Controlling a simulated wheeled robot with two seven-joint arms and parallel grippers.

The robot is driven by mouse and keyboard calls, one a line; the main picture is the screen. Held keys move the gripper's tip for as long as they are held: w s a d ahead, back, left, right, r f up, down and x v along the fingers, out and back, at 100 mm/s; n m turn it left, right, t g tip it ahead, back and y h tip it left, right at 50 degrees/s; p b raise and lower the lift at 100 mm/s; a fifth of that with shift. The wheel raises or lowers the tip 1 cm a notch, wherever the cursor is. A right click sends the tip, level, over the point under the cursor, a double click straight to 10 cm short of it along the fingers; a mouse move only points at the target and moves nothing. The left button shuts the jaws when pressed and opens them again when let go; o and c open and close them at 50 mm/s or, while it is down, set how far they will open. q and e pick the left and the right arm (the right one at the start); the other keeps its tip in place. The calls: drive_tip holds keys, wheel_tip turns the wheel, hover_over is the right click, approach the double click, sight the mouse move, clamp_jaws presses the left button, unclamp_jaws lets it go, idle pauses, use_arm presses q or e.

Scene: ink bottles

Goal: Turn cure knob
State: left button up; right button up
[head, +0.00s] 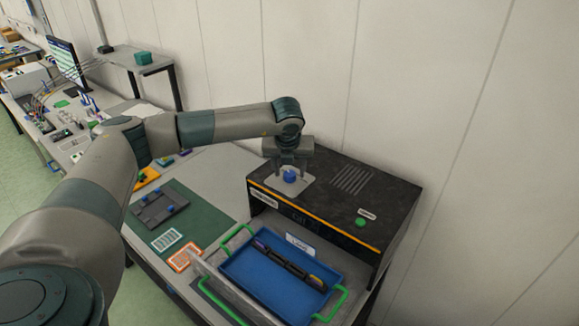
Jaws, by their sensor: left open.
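The cure knob (290,176) is a small blue knob on a light grey plate (303,186) on top of the black cure box (335,200), near its left end. My left gripper (290,173) points down directly over the knob, with its fingers apart on either side of it. I cannot tell whether the fingers touch the knob. My right gripper is not in view.
A green button (360,222) sits on the box top at right. A green mat (205,215) with a grey fixture (160,207) lies left. A wall stands behind.

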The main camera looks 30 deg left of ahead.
use_arm(q)
drive_tip(key=shift+w+a+f, duration=0.15)
drive_tip(key=shift+f, duration=0.45)
drive_tip(key=shift+c, duration=0.6)
drive_tip(key=c, duration=0.9)
